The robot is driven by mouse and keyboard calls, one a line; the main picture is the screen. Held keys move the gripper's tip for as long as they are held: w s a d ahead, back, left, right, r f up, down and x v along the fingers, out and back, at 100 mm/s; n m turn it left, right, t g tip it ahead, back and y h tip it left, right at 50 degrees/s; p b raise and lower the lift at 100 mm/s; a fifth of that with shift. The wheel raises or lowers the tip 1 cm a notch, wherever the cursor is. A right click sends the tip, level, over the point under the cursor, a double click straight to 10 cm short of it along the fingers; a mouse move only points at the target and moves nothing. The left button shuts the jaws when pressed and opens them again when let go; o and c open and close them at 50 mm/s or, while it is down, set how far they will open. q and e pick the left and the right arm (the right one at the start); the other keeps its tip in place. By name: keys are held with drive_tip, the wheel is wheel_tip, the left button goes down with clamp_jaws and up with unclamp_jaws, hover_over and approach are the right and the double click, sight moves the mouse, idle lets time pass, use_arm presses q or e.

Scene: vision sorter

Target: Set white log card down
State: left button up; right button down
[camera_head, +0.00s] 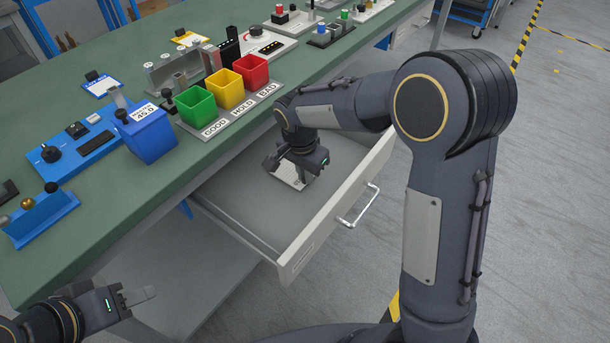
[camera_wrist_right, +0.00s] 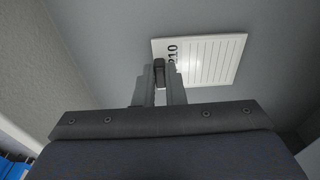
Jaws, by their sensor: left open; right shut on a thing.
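The white log card (camera_head: 287,174) is inside the open drawer (camera_head: 300,262), low over or on its grey floor; I cannot tell whether it touches. In the right wrist view the card (camera_wrist_right: 213,61) shows ruled lines and the printed digits "210", partly covered. My right gripper (camera_head: 299,174) reaches down into the drawer and is shut on the card's small dark grip, seen between the fingers (camera_wrist_right: 160,73). My left gripper (camera_head: 140,296) is open and empty at the lower left, away from the card.
The green bench (camera_head: 130,205) carries green (camera_head: 196,107), yellow (camera_head: 225,89) and red (camera_head: 252,73) bins and a blue bin (camera_head: 150,138). The drawer's front wall and metal handle (camera_head: 358,208) stand to the right of my right gripper. The drawer floor around the card is clear.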

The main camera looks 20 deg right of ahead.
drive_tip(key=shift+f, duration=0.1)
drive_tip(key=shift+f, duration=0.15)
drive_tip(key=c, duration=1.5)
unclamp_jaws()
wheel_tip(320, 180, up, 12)
drive_tip(key=a+p, duration=0.1)
drive_tip(key=p, duration=0.3)
drive_tip(key=s+d+r+n+t+y, duration=0.1)
drive_tip(key=s+d+r+n+y, duration=0.1)
drive_tip(key=s+d, duration=0.3)
drive_tip(key=s+d+r+n+y, duration=0.1)
drive_tip(key=s+d+r+y, duration=0.1)
drive_tip(key=s, duration=0.5)
drive_tip(key=s+f+n+t, duration=0.1)
drive_tip(key=s+n+t, duration=0.1)
drive_tip(key=s, duration=0.4)
drive_tip(key=s+f+n+t+y, duration=0.1)
drive_tip(key=s+n, duration=0.2)
drive_tip(key=s, duration=0.4)
drive_tip(key=shift+s+d+f+n+t, duration=0.15)
drive_tip(key=shift+d+f+n+t, duration=0.15)
drive_tip(key=shift+n+t, duration=0.1)
